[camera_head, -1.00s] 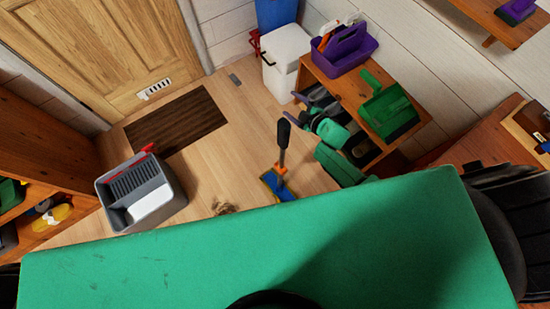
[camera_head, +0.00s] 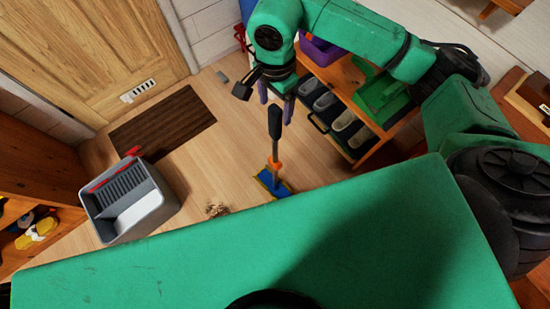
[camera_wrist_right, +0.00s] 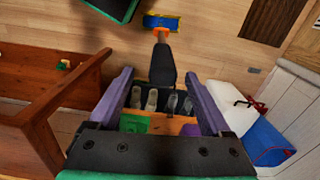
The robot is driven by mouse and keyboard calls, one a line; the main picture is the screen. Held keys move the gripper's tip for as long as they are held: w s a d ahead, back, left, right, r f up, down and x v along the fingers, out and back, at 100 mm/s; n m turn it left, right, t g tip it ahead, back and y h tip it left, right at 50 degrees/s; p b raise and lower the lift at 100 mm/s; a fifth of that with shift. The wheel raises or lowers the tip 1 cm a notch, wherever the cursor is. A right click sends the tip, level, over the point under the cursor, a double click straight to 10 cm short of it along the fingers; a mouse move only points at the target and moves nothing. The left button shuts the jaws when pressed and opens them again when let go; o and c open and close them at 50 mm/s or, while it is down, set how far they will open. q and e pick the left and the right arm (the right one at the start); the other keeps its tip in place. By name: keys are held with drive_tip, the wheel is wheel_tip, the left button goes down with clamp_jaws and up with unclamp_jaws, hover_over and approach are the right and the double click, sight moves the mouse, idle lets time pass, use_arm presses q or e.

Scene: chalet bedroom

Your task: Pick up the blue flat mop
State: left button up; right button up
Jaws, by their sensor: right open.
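The blue flat mop (camera_head: 276,150) stands upright on the wooden floor, with a black grip, grey shaft, orange joint and blue and yellow head. My right gripper (camera_head: 276,103) is open and empty, its two purple fingers close to the top of the black grip in the head view. In the right wrist view the mop's black grip (camera_wrist_right: 161,66) shows near the gap between the open fingertips (camera_wrist_right: 158,74), and the head lies farther off at the top. No contact is clear. My left gripper is not in view.
A grey mop bucket (camera_head: 128,198) with a red handle stands left of the mop. A wooden shelf (camera_head: 392,134) with shoes and a green container stands close on the right. A dark mat (camera_head: 160,122) lies by the door. A small brown pile (camera_head: 216,210) lies on the floor.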

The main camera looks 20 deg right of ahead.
drive_tip(key=f, duration=0.4)
drive_tip(key=f+p, duration=0.1)
drive_tip(key=f, duration=0.1)
drive_tip(key=shift+w+d+f, duration=0.1)
drive_tip(key=shift+w+f, duration=0.15)
drive_tip(key=shift+f, duration=0.15)
clamp_jaws()
